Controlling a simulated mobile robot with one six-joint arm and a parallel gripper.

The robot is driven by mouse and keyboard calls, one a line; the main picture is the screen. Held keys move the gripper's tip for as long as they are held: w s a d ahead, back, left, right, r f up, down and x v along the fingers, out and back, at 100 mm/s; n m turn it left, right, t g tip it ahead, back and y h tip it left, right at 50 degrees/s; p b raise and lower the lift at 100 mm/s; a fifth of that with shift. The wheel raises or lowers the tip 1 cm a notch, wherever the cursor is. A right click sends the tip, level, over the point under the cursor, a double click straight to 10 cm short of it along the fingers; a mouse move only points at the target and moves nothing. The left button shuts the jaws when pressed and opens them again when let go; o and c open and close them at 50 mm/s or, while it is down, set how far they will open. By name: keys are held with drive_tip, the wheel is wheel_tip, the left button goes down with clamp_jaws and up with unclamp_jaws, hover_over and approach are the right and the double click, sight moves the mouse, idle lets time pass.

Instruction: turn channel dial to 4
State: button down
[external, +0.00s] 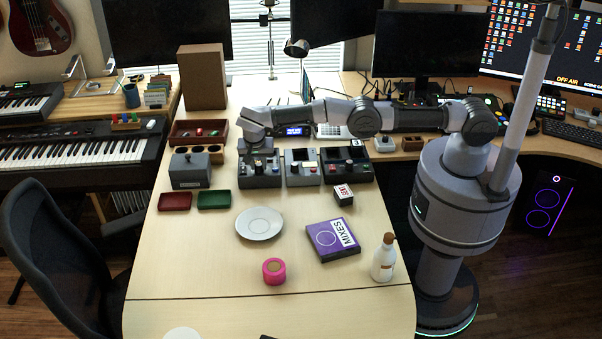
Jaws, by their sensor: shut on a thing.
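My gripper (258,158) points down over the left of three dark control units (262,180) at the back middle of the table. It is shut on a small knob on top of that unit, which I take to be the channel dial. The jaws and arm end hide most of the dial, and its pointer and numbers are too small to read. Small buttons show on the front part of the unit.
Two similar units, a middle one (303,181) and a right one (346,180), stand close to its right. A grey lidded box (190,172) is to the left.

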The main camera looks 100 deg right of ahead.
idle(0.4)
drive_tip(key=c, duration=1.2)
unclamp_jaws()
drive_tip(key=p+v, duration=1.1)
drive_tip(key=v, duration=0.1)
drive_tip(key=shift+d, duration=0.1)
